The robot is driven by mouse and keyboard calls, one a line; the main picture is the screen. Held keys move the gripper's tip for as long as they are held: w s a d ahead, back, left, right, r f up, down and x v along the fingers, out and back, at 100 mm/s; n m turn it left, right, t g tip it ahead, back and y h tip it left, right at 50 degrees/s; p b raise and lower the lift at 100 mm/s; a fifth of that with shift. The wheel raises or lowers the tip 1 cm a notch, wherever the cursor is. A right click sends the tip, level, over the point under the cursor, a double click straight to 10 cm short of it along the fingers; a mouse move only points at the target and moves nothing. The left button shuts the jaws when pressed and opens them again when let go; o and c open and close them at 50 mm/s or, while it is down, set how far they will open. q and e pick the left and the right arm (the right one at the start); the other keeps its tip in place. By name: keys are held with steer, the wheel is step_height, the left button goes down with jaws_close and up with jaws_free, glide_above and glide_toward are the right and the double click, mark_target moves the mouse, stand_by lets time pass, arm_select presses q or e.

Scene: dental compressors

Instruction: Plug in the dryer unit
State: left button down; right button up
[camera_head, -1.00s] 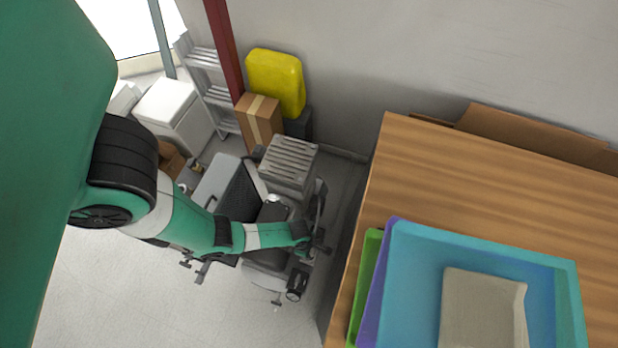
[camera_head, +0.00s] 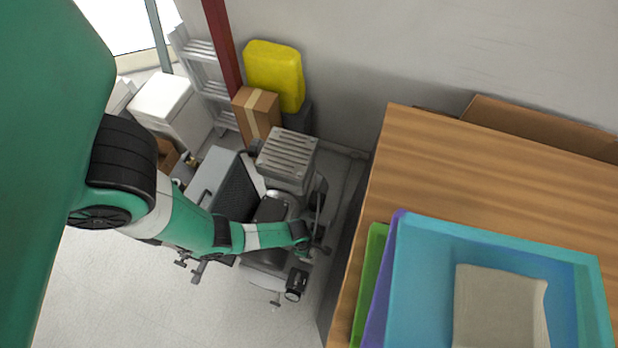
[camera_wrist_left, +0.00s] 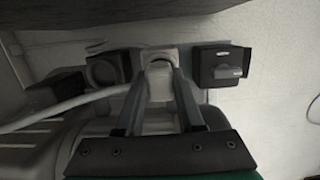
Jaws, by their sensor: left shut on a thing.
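In the head view my left arm reaches down behind the table edge to the compressor unit (camera_head: 268,212), a grey machine with a ribbed box on top. My left gripper (camera_head: 318,250) is small there and its fingertips are hard to make out. In the left wrist view my left gripper (camera_wrist_left: 158,78) is shut on a pale plug-like piece (camera_wrist_left: 159,62). A pale cable (camera_wrist_left: 62,108) runs in from the left towards the fingers. A dark socket-like box (camera_wrist_left: 222,68) is right of the fingers, and a dark ring-shaped housing (camera_wrist_left: 104,70) is left. Whether the piece is seated cannot be told.
A wooden table (camera_head: 440,170) with stacked trays (camera_head: 420,290) stands right of the arm. A cardboard box (camera_head: 257,113), a yellow case (camera_head: 274,75) and a ladder (camera_head: 205,75) stand behind the machine. Open floor (camera_head: 130,290) lies at the lower left.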

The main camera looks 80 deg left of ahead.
arm_select(q)
steer(key=shift+f+b, duration=0.7)
steer(key=shift+f, duration=0.15)
steer(key=shift+c, duration=2.2)
jaws_free()
steer(key=r+p, duration=0.3)
steer(key=r, duration=0.1)
steer(key=s+r+p, duration=0.1)
steer(key=r+p, duration=0.2)
steer(key=p, duration=0.1)
steer(key=r+p, duration=0.4)
steer(key=shift+s+a+r, duration=0.25)
steer(key=shift+a+r, duration=0.05)
steer(key=shift+a, duration=0.05)
